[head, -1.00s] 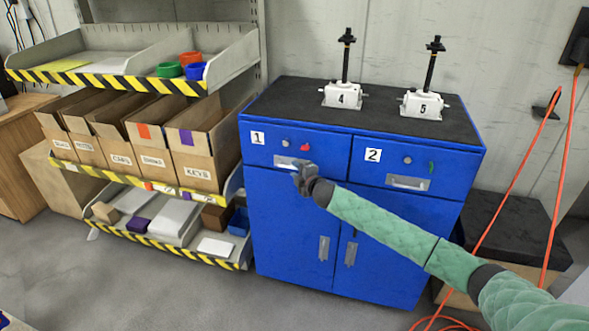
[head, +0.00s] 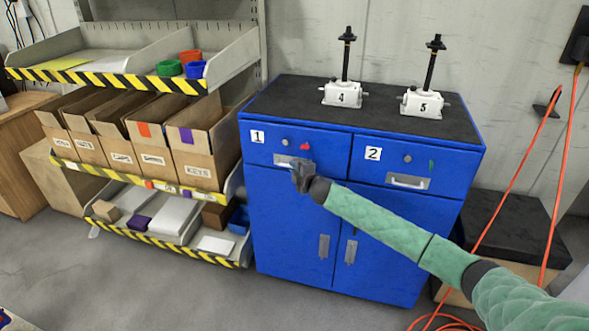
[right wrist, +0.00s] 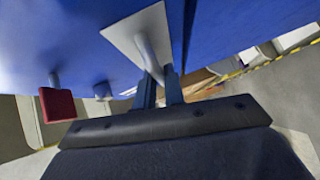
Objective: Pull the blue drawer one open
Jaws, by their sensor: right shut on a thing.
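The blue drawer one (head: 322,153) is at the upper left of the blue cabinet, marked with a white "1" label, a round lock and a red piece (head: 304,147). Its front looks in line with the cabinet. My right gripper (head: 300,168) is at its handle (head: 284,160) and hides the handle's right part. In the right wrist view, the fingers (right wrist: 160,92) are shut on the light handle (right wrist: 148,42) in front of the blue drawer face. The red piece shows there too, to the left (right wrist: 57,105). My left gripper is not in view.
Drawer two (head: 400,165) and two lower doors share the cabinet. Screw jacks 4 (head: 343,94) and 5 (head: 420,104) stand on its black top. A shelf rack with boxes (head: 195,150) is close on the left. Orange cables (head: 510,205) hang at right. Floor in front is clear.

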